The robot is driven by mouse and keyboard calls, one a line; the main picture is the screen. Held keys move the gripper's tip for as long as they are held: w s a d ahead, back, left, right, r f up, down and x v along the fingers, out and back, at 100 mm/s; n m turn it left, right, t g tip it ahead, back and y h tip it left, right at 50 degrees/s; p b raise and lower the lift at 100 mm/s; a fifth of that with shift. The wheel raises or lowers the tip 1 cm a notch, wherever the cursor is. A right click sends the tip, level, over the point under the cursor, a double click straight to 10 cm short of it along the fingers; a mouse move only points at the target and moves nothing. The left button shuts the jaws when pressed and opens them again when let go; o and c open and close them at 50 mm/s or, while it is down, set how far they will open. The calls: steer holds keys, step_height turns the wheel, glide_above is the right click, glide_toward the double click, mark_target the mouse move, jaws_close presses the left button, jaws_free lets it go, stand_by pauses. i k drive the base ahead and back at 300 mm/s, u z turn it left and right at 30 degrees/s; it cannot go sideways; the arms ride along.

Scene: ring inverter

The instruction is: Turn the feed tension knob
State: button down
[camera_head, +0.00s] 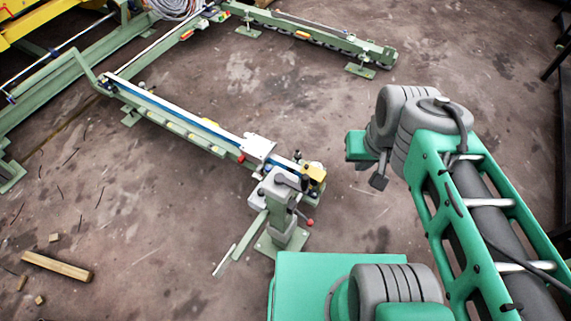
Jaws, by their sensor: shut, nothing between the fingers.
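The machine's end station (285,190) stands near the centre of the picture, with a grey-green post and a yellow part (314,172) on top. A small red knob (309,222) sticks out at its lower right, and another red knob (240,158) sits on the rail to the left. I cannot tell which of these is the feed tension knob. My gripper (378,183) hangs below the green and grey wrist, to the right of the station and apart from it. It is small and dark here, shut and empty.
A long green rail (175,118) with a blue strip runs from the station to the upper left. A second rail (320,38) lies at the top. A wooden block (56,266) lies on the floor at the lower left. The brown floor (150,240) between is mostly clear.

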mark_target(297, 156)
steer(key=z, duration=1.45)
steer(key=i, duration=2.4)
steer(key=u, duration=3.55)
steer(key=i, duration=0.5)
steer(key=z, duration=0.05)
